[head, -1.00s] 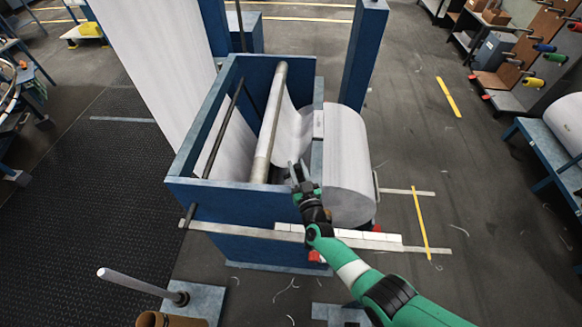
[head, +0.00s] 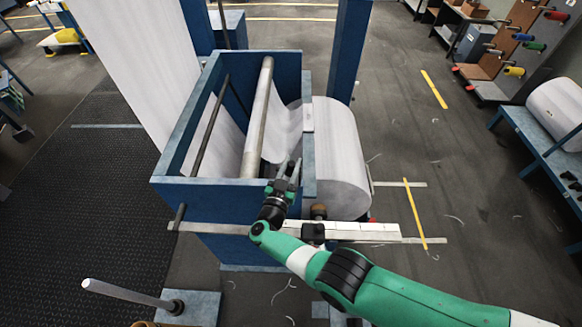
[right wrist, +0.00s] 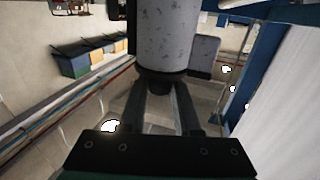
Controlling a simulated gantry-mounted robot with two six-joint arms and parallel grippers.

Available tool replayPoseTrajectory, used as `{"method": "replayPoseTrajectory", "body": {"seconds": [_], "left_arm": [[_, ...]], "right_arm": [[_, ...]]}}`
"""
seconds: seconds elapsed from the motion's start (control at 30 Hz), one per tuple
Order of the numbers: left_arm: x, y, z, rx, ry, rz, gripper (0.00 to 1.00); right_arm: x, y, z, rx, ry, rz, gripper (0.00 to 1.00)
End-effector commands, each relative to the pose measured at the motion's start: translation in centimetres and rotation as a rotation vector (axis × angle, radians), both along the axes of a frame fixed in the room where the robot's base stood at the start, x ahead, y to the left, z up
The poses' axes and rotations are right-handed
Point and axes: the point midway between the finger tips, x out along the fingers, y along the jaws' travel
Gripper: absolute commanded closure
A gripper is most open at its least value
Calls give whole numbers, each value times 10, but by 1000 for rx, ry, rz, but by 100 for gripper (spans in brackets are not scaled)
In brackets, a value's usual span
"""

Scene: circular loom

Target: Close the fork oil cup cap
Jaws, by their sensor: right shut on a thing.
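My right gripper (head: 288,172) is at the front right corner of the blue machine box, just right of the grey roller (head: 260,110). In the right wrist view its dark fingers (right wrist: 161,100) close in on a dark knob-like piece (right wrist: 160,80) under a mottled grey cylinder (right wrist: 168,35). I cannot tell whether this piece is the oil cup cap. The cup and cap are not clearly seen in the head view, where the gripper and its wrist cover that corner. My left gripper is not in view.
The blue box wall (head: 215,192) and pale bar (head: 345,229) lie close to my right arm. A large white fabric roll (head: 340,160) stands to the right. A post on a plate (head: 130,293) is at lower left. Floor beyond the roll is mostly clear.

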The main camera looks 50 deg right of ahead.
Motion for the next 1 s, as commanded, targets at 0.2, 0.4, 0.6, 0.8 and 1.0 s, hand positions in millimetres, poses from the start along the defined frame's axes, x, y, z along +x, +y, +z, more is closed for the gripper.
{"method": "replayPoseTrajectory", "body": {"seconds": [0.2,0.4,0.6,0.8,1.0], "left_arm": [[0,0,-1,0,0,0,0],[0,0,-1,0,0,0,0],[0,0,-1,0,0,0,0],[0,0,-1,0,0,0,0],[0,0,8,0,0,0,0]], "right_arm": [[0,0,0,2,1,-7,100],[0,0,0,2,1,-6,67],[0,0,0,1,0,-6,39],[0,0,0,1,0,-6,39],[-6,13,3,2,1,-4,39]]}}
